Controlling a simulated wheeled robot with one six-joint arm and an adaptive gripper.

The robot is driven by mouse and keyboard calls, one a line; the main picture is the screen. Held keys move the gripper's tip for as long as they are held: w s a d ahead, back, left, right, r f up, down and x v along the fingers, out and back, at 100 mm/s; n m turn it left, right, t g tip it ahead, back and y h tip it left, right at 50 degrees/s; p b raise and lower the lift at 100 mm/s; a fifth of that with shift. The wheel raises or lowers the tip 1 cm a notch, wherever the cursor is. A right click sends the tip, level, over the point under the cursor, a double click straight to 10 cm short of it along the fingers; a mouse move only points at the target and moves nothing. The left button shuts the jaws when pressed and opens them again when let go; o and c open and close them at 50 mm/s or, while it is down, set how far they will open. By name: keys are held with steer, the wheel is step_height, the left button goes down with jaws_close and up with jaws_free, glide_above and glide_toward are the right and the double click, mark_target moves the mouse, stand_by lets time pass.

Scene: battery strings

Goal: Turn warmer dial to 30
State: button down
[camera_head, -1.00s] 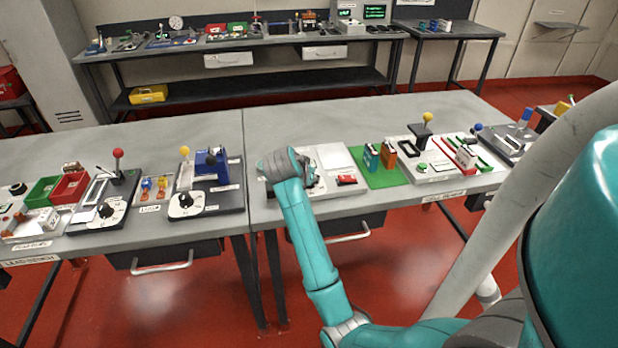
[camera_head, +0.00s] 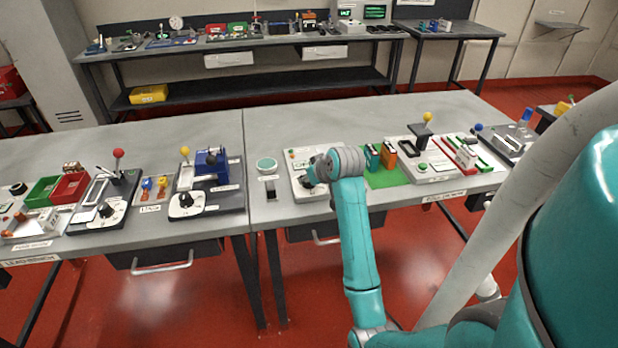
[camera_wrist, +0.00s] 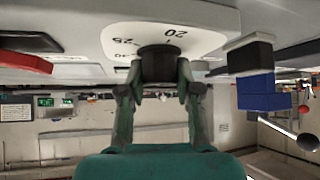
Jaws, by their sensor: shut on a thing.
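The warmer dial (camera_wrist: 158,62) is a dark round knob on a white scale plate (camera_wrist: 205,42) in the wrist view. The marks 20 and 25 can be read beside it, turned over in this view. In the head view my gripper (camera_head: 318,170) is over the pale warmer panel (camera_head: 300,183), and my wrist hides the dial.
A green mat (camera_head: 385,180) with green and orange boxes is close on the right.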

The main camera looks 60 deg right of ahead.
steer(key=shift+n+t+y, duration=0.3)
steer(key=shift+n+y, duration=0.5)
steer(key=shift+n, duration=0.3)
steer(key=c, duration=0.8)
jaws_free()
steer(key=v, duration=1.2)
steer(key=shift+s, duration=0.1)
steer(key=shift+s, duration=0.1)
